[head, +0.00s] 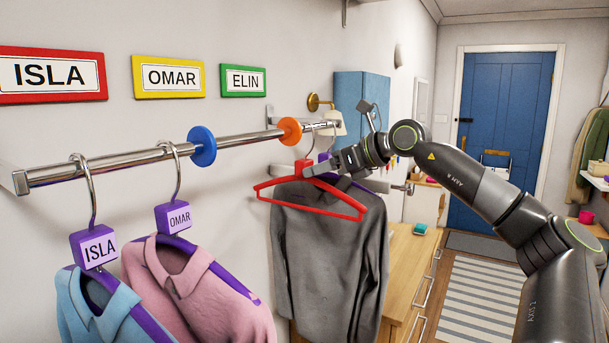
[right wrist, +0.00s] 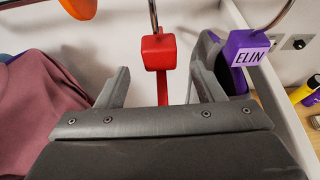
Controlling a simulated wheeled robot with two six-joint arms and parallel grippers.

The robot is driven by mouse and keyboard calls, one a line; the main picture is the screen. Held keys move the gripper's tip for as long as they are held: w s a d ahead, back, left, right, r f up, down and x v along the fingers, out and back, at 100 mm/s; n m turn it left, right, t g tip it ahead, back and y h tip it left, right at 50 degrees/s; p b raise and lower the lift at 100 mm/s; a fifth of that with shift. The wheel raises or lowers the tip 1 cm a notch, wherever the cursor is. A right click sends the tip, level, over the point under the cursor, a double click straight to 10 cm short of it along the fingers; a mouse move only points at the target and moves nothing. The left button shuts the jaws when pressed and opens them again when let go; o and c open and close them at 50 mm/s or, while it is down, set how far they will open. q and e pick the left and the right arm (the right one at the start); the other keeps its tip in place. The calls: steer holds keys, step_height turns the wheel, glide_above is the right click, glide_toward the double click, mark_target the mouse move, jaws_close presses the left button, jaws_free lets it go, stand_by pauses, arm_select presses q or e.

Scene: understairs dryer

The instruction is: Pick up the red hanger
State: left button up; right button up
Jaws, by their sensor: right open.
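The red hanger (head: 322,207) hangs near the far end of the rail by a metal hook, in front of a dark grey garment (head: 330,245). In the right wrist view its red block (right wrist: 158,52) shows ahead of the fingers, between them in the picture, with a red stem below. My right gripper (head: 318,168) reaches in from the right at the height of the hanger's block. It is open and empty, and the two fingers (right wrist: 161,86) stand apart. I cannot tell whether they touch the hanger. My left gripper is not in view.
The rail (head: 110,166) carries a blue disc (head: 202,146) and an orange disc (head: 290,131). Purple hangers marked ISLA (head: 98,246) and OMAR (head: 178,217) hold shirts at the left. A purple ELIN hanger (right wrist: 246,47) hangs close right of the red one. A wooden dresser (head: 408,262) stands behind.

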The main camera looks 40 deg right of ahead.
mark_target(310, 179)
steer(key=p+x, duration=0.2)
steer(key=shift+w+a+r, duration=0.1)
steer(key=shift+w+r, duration=0.05)
steer(key=shift+w, duration=0.2)
steer(key=shift+w+a+f+p, duration=0.1)
steer(key=shift+w+f+p, duration=0.3)
steer(key=shift+w, duration=0.1)
steer(key=shift+c, duration=0.3)
steer(key=c, duration=1)
steer(key=shift+r, duration=0.1)
steer(key=shift+c, duration=0.2)
